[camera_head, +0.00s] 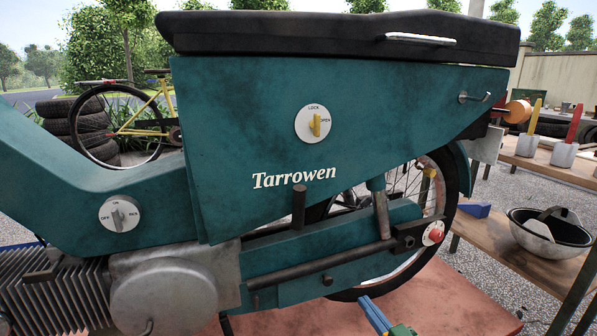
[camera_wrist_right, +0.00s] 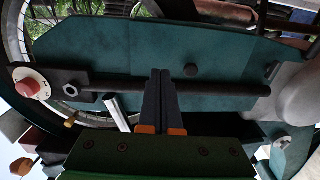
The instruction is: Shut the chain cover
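The long teal panel low on the bike's side (camera_head: 300,290), which I take for the chain cover, lies along and below a black bar (camera_head: 350,256). A small dark peg (camera_head: 327,280) sticks out of it. In the right wrist view, turned upside down, the panel (camera_wrist_right: 130,45) fills the upper part, with the bar between it and my gripper. I cannot tell how far it stands open. My right gripper (camera_head: 375,312) is below and in front of the panel; its two fingers (camera_wrist_right: 159,75) lie side by side, shut with nothing seen between them. My left gripper is not in view.
The teal bodywork with a yellow lock knob (camera_head: 316,125) and black seat (camera_head: 340,38) overhangs the panel. A wooden bench (camera_head: 525,250) with a bowl (camera_head: 549,235) stands at right.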

